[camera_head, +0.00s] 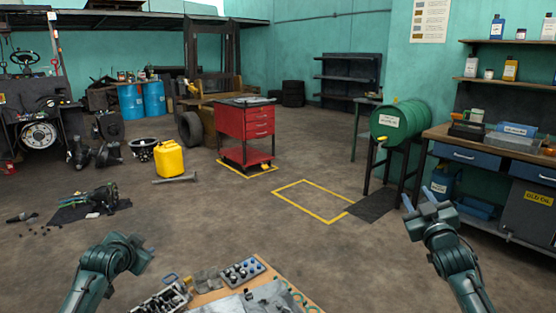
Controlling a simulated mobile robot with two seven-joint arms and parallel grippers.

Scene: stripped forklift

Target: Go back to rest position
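My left gripper (146,257) is at the lower left, raised above the floor and left of the low parts board. Its fingers are small and turned partly away, so their gap cannot be made out. My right gripper (419,199) is at the lower right, in front of the workbench. Its two bluish fingers point up and stand apart with nothing visible between them. Neither gripper appears to touch anything.
A board with parts and tools (208,297) lies at the bottom centre. A red tool cart (245,124), yellow jerrycan (169,160) and green drum (400,121) stand farther back. A workbench (463,138) lines the right. The middle floor, with an empty yellow-marked rectangle, is clear.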

